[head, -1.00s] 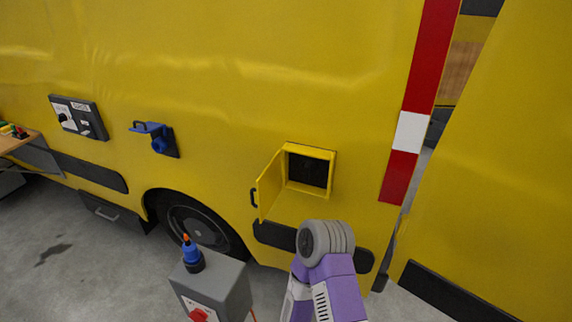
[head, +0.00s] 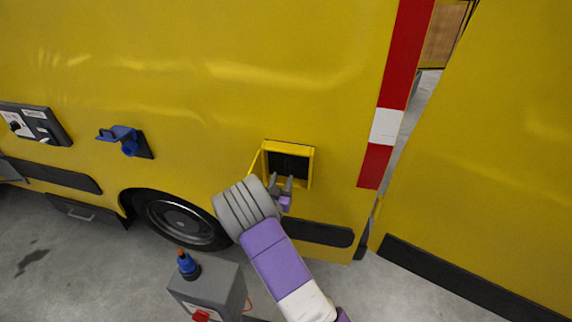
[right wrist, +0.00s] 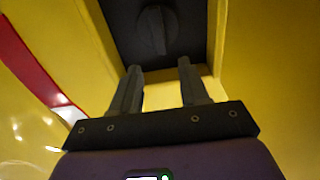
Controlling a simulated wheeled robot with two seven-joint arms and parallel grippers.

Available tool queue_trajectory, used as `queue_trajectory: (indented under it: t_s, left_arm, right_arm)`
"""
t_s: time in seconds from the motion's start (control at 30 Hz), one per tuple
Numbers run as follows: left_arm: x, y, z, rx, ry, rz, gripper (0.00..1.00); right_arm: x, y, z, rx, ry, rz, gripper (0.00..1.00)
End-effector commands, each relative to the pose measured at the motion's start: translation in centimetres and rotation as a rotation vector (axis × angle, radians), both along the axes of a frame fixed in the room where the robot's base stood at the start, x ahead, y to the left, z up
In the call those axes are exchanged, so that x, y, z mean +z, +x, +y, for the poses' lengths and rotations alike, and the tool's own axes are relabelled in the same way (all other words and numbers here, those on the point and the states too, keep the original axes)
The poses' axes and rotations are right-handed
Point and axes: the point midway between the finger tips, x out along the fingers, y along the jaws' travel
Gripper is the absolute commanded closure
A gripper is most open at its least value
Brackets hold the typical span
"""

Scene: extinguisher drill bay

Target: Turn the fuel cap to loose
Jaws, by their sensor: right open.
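The fuel cap (right wrist: 157,30) is a dark round cap with a raised grip bar, inside the dark recess behind the yellow filler flap. In the head view the yellow-framed filler opening (head: 311,168) is on the van's side, and the cap is too dark there to make out clearly. My right gripper (head: 281,182) is at the lower front of this opening. In the right wrist view its two fingers (right wrist: 158,82) are apart and empty, short of the cap and pointing towards it. My left gripper is not in view.
The open yellow flap (head: 255,162) stands at the opening's left, partly hidden by my right arm. A blue socket cover (head: 124,138) and a grey panel (head: 36,124) are on the van further left. A grey box (head: 208,292) with a blue connector stands below.

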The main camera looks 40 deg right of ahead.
Motion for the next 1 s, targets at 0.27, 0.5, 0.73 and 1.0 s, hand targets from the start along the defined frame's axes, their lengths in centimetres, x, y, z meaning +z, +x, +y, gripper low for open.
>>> queue_trajectory:
  t_s: [0.27,0.5,0.73,1.0]
  left_arm:
    - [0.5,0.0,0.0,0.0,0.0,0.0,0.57]
    - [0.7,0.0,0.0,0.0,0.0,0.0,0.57]
    - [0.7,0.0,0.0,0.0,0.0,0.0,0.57]
    - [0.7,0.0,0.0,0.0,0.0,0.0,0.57]
  right_arm:
    - [-0.1,2.7,-3.5,0.001,0.0,0.004,0.55]
    - [-0.2,3.9,-5.0,0.002,0.003,0.006,0.55]
    - [-0.2,4.0,-5.1,0.002,0.003,0.006,0.55]
    - [-0.2,4.0,-5.1,0.002,0.003,0.006,0.89]
